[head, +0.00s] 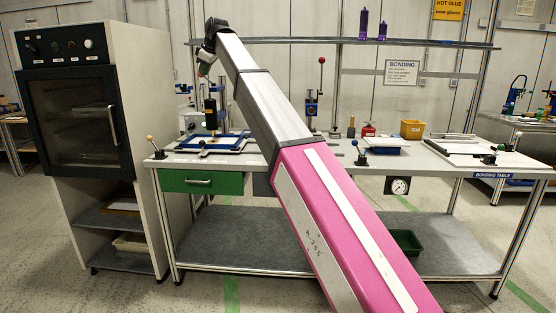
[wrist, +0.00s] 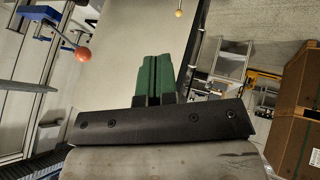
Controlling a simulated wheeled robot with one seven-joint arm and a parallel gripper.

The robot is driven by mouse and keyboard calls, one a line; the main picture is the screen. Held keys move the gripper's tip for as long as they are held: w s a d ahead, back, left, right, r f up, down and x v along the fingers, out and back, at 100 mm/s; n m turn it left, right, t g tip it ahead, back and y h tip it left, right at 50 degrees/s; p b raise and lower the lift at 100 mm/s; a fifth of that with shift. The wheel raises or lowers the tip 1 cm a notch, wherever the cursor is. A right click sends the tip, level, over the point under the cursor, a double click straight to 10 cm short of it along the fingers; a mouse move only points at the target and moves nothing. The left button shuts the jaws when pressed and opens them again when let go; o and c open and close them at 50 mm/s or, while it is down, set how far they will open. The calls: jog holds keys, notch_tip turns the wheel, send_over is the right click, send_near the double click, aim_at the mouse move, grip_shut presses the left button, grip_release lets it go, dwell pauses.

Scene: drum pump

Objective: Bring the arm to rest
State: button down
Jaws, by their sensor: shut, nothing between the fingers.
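My arm (head: 262,95), grey and pink, reaches up and to the left across the head view, in front of the bonding table (head: 440,165). Its far end is raised above the table, near the shelf rail. My gripper (wrist: 156,60) shows in the wrist view with its two green fingers side by side, shut and empty. The fingers touch nothing that I can see.
A tall oven cabinet (head: 75,120) stands left of the table. A red-knobbed lever (head: 321,61) rises from the table and a yellow bin (head: 412,129) stands at the back. A red ball (wrist: 82,53) and cardboard boxes (wrist: 296,100) show in the wrist view.

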jog(key=s+d+f+m+g+h, duration=0.1)
jog(key=s+d+f+m, duration=0.15)
jog(key=d+f, duration=0.95)
jog(key=s+d+f+m+h, duration=0.1)
jog(key=d+f+m, duration=0.35)
jog(key=f, duration=1.35)
jog(key=s+d+f+m+g+h, duration=0.1)
jog(key=s+d+f+m, duration=0.1)
jog(key=d+f, duration=1)
jog(key=s+d+f+m+g, duration=0.1)
jog(key=s+d+f+m, duration=0.1)
jog(key=s+d+f, duration=0.4)
jog(key=s+d+f+m+g+h, duration=0.1)
jog(key=s+d+f+m, duration=0.2)
jog(key=s+d+f, duration=0.4)
jog(key=s+d+f+m+g+h, duration=0.1)
jog(key=s+d+f, duration=0.5)
jog(key=s+f, duration=0.8)
jog(key=shift+d+f+m, duration=0.25)
jog(key=shift+f+m, duration=0.6)
jog(key=shift+m, duration=0.05)
